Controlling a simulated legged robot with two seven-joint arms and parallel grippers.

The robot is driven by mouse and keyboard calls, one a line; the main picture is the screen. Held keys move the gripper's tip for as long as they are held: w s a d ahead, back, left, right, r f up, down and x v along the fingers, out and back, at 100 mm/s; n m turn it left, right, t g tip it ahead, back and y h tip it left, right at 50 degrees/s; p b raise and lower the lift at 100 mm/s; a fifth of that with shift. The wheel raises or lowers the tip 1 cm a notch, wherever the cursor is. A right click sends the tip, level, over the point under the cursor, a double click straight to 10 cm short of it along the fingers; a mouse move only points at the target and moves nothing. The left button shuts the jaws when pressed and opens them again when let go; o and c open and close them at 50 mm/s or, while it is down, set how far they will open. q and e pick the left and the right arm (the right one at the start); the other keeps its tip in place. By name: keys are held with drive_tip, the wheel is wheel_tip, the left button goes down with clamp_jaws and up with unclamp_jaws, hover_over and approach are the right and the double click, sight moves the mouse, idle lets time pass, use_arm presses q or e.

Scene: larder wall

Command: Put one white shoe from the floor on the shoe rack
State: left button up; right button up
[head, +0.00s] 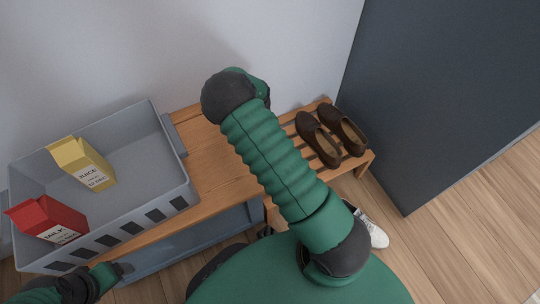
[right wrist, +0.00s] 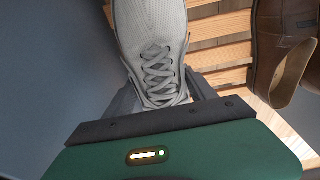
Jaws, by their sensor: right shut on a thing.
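My right gripper (right wrist: 163,103) is shut on a white shoe (right wrist: 152,35), holding it by the laced part. The shoe is over the wooden slats of the shoe rack (right wrist: 222,27); I cannot tell whether it touches them. In the head view my right arm hides this gripper and shoe. The slatted rack (head: 296,127) shows there to the right of the arm. Another white shoe (head: 376,234) is on the floor in front of the rack, partly hidden by my arm. My left gripper (head: 112,271) is at the lower left by the crate; its opening is unclear.
A pair of brown shoes (head: 318,139) stands on the rack's right end, also close right of the held shoe in the wrist view (right wrist: 282,45). A grey crate (head: 178,170) with a juice carton (head: 82,163) and milk carton (head: 48,219) stands left. A dark panel (head: 440,90) rises right.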

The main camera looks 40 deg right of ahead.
drive_tip(key=f+b, duration=0.2)
drive_tip(key=f, duration=0.1)
drive_tip(key=f+b, duration=0.1)
drive_tip(key=f, duration=0.1)
drive_tip(key=shift+a, duration=0.35)
drive_tip(key=shift+a+f, duration=0.15)
drive_tip(key=shift+f, duration=0.05)
drive_tip(key=shift+w+r, duration=0.1)
drive_tip(key=shift+d, duration=0.2)
drive_tip(key=o, duration=1.8)
drive_tip(key=shift+c, duration=0.2)
use_arm(q)
drive_tip(key=f, duration=0.4)
drive_tip(key=shift+a+f, duration=0.1)
drive_tip(key=shift+a, duration=0.15)
use_arm(e)
drive_tip(key=shift+a, duration=0.1)
